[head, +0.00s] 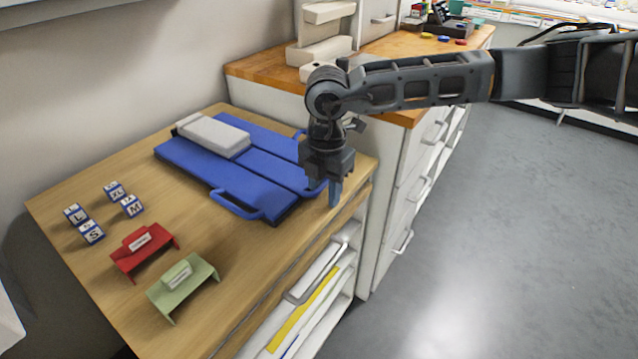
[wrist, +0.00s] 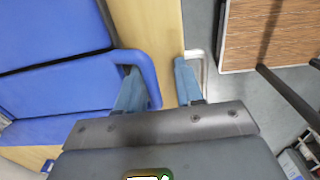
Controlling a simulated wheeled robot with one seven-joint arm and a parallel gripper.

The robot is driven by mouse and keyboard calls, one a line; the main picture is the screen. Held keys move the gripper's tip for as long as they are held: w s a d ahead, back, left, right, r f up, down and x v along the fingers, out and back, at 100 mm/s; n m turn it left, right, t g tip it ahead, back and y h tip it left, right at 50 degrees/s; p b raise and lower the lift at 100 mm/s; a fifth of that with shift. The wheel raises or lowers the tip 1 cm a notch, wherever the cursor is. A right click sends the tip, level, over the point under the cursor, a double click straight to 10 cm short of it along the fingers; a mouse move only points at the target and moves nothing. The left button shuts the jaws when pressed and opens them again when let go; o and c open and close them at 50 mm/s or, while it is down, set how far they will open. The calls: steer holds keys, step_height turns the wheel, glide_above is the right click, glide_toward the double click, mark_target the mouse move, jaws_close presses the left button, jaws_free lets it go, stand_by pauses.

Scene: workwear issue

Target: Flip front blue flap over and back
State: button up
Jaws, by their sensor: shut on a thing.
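A blue folding board (head: 225,172) with several flaps lies flat on the wooden table. One looped handle (head: 237,208) sticks out at its front edge. Another blue handle (head: 314,190) is at its right end, at my gripper (head: 334,190). In the wrist view a blue looped handle (wrist: 148,72) passes between the two blue-grey fingers of my gripper (wrist: 160,88). My gripper points down and is shut on that handle, by the table's right edge. The arm hides part of the board's right end. The flaps look flat.
A pale grey block (head: 213,135) lies on the board's back left. Several lettered size cubes (head: 92,232), a red stand (head: 143,250) and a green stand (head: 183,285) are in front. A drawer cabinet (head: 400,165) stands close behind right. Open floor (head: 500,220) is at right.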

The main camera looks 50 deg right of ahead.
steer(key=shift+s+r+p, duration=0.1)
steer(key=shift+r+p, duration=1.85)
steer(key=shift+r, duration=0.8)
steer(key=shift+o, duration=1.3)
steer(key=shift+r+p, duration=0.3)
steer(key=shift+r, duration=0.4)
